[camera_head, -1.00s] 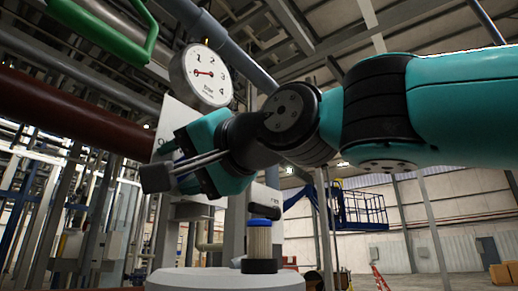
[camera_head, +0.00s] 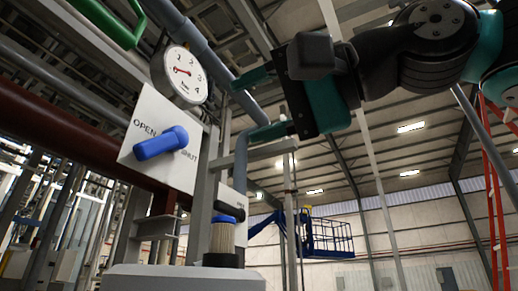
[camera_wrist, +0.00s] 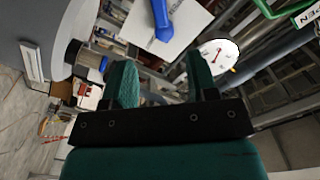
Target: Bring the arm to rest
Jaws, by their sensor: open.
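My gripper (camera_head: 252,104) is raised at the upper middle of the head view, pointing left. Its two teal fingers are apart with nothing between them. My arm reaches in from the upper right. In the wrist view my gripper (camera_wrist: 160,84) also shows with its fingers spread and empty.
A blue handle (camera_head: 160,143) sits on a white plate marked OPEN and SHUT, left of my gripper. A round gauge (camera_head: 181,75) stands above it. A filter cartridge with a blue cap (camera_head: 223,232) stands on a light grey top (camera_head: 170,279). A red ladder (camera_head: 493,190) is at the right.

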